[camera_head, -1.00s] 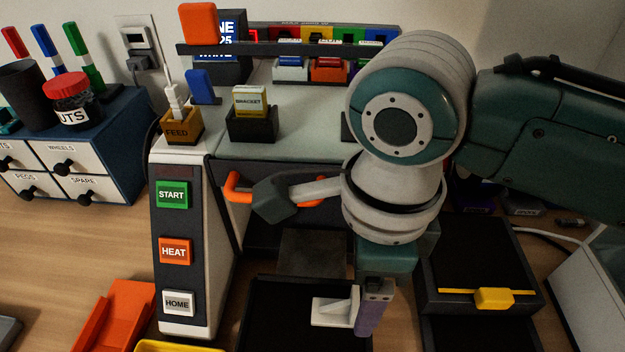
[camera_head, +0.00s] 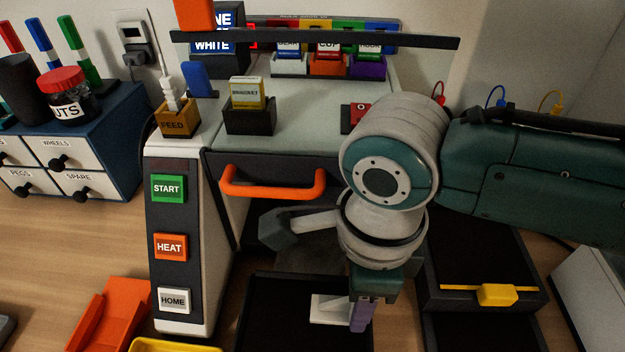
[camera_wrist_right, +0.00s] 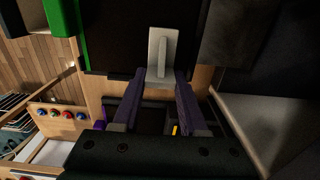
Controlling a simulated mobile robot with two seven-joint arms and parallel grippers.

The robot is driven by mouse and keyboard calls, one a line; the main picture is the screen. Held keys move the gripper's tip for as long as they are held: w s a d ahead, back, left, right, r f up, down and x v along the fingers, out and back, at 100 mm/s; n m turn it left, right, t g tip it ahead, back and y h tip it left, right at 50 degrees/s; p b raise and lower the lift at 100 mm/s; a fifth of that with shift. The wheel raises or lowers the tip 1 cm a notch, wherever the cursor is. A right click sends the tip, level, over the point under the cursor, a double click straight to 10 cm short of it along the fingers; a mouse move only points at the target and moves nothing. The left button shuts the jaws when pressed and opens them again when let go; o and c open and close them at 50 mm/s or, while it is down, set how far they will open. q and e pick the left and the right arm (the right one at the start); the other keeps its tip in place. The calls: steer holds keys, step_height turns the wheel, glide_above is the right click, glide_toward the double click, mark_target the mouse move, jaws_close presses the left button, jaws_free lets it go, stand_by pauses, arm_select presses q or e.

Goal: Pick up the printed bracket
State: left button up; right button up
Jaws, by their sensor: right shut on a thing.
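The printed bracket is a pale grey-white piece with a flat base and an upright rib; in the head view the bracket (camera_head: 328,309) shows beside my purple fingers, over the black plate (camera_head: 270,325). My right gripper (camera_head: 361,322) is shut on it. In the right wrist view the bracket (camera_wrist_right: 162,48) sits between the fingertips of the right gripper (camera_wrist_right: 161,76), one on each side of its near end. I cannot tell whether the bracket touches the plate. My left gripper is not in view.
The printer's orange handle (camera_head: 272,188) lies behind my right wrist. A control column with START, HEAT and HOME buttons (camera_head: 172,300) stands left of the plate. A dark unit with a yellow bar (camera_head: 497,295) is on the right. An orange tray (camera_head: 108,315) lies at front left.

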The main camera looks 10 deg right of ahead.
jaws_close()
steer(key=shift+r, duration=0.15)
